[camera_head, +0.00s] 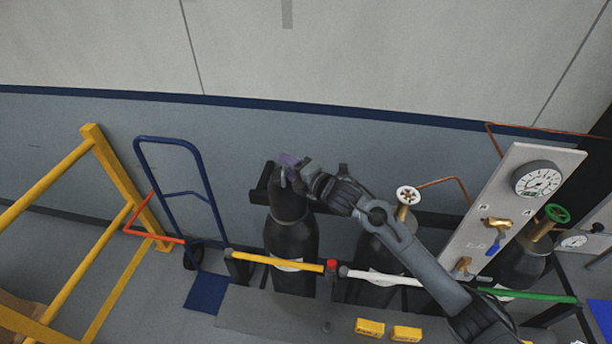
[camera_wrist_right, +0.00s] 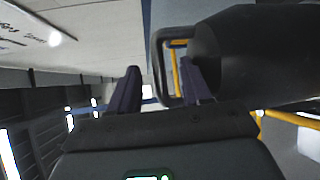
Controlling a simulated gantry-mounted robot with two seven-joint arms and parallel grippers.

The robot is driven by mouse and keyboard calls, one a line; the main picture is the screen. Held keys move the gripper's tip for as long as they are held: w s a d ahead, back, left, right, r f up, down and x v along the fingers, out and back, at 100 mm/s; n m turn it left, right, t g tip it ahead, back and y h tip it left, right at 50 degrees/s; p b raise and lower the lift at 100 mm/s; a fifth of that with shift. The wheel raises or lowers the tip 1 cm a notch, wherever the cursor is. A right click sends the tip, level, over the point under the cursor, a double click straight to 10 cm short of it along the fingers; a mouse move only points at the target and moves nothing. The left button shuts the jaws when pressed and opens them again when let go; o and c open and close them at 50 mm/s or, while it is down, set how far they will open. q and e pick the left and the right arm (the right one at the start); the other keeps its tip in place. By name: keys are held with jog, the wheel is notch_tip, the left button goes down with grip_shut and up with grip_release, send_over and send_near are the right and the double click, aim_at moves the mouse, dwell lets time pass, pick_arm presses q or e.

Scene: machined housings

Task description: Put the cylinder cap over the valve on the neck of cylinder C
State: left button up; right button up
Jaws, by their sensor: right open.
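The left black cylinder (camera_head: 291,243) stands behind the yellow bar; I take it for C, though no letter on it is readable. A dark, cap-like rounded form (camera_head: 288,205) covers its top, and no valve shows there. A large dark rounded body, probably this cap (camera_wrist_right: 262,50), fills the upper right of the right wrist view. My right gripper (camera_head: 289,164) is just above the cylinder top. Its purple fingers (camera_wrist_right: 163,90) are apart with nothing between them; one finger overlaps the dark body's end, and contact cannot be told. My left gripper is out of view.
The middle cylinder (camera_head: 377,252) has a white handwheel (camera_head: 408,195); the right one (camera_head: 522,262) has a green handwheel (camera_head: 557,213). A gauge panel (camera_head: 520,200) stands between them. A blue hand truck (camera_head: 175,142) and yellow railing (camera_head: 113,178) are at left.

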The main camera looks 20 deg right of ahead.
jog(key=v, duration=0.7)
jog(key=shift+s+r+b, duration=0.2)
jog(key=shift+s+b, duration=0.15)
jog(key=shift+b, duration=0.05)
jog(key=shift+d+f, duration=0.1)
